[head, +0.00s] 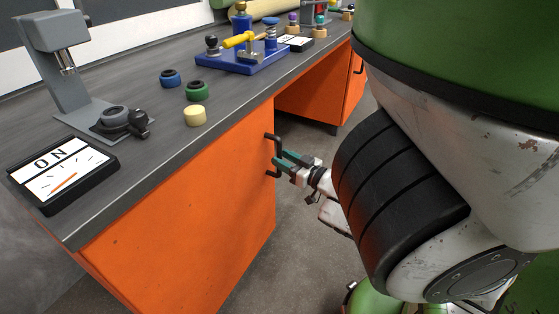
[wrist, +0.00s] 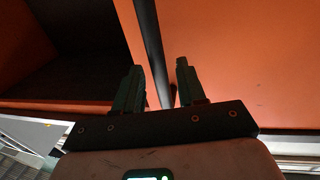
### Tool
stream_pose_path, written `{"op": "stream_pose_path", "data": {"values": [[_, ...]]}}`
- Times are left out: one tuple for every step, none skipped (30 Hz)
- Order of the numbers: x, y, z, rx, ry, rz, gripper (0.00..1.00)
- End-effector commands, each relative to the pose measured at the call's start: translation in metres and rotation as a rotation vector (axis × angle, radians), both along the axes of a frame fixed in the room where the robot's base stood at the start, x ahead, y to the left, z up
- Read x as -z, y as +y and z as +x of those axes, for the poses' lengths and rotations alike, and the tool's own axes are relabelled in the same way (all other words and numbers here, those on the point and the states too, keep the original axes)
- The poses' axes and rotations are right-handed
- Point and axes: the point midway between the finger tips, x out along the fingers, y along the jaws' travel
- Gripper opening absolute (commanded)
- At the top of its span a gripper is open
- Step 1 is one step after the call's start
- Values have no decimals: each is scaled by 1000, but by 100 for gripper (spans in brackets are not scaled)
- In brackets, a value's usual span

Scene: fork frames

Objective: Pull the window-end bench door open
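The window-end bench door (head: 190,215) is an orange panel under the grey worktop; it looks shut in the head view. Its black bar handle (head: 269,139) is upright near the door's right edge. My gripper (head: 281,161) is at the handle, its dark green fingers pointing left at it. In the wrist view, my gripper (wrist: 160,80) is open. The dark handle bar (wrist: 148,40) runs between its two fingers, with a visible gap on each side. The orange door surface (wrist: 240,60) fills the right of that view.
The worktop (head: 150,135) carries a grey press (head: 65,75), an ON sign (head: 62,172), several coloured rings and a blue fixture (head: 243,58). Another orange cabinet (head: 325,90) stands farther along. Dark open space (wrist: 70,50) lies left of the handle in the wrist view.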

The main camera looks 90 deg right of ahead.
Motion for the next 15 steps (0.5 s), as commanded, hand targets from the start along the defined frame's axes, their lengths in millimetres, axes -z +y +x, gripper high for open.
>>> {"op": "stream_pose_path", "data": {"values": [[2,-4,5,-2,0,0,40],[2,-6,7,-2,-1,-1,40],[1,-9,10,-1,0,0,40],[1,-10,11,-1,-1,1,40],[1,-11,13,-1,0,1,40],[1,-13,14,0,0,1,40],[1,-14,15,0,0,1,40],[0,-14,15,0,0,1,40],[0,-15,16,0,0,1,40],[0,-15,16,1,0,1,40],[0,-15,16,1,0,1,40],[0,-15,16,1,0,1,40],[0,-15,16,1,0,1,40],[0,-15,16,1,0,1,40],[0,-15,16,1,1,1,40]]}}
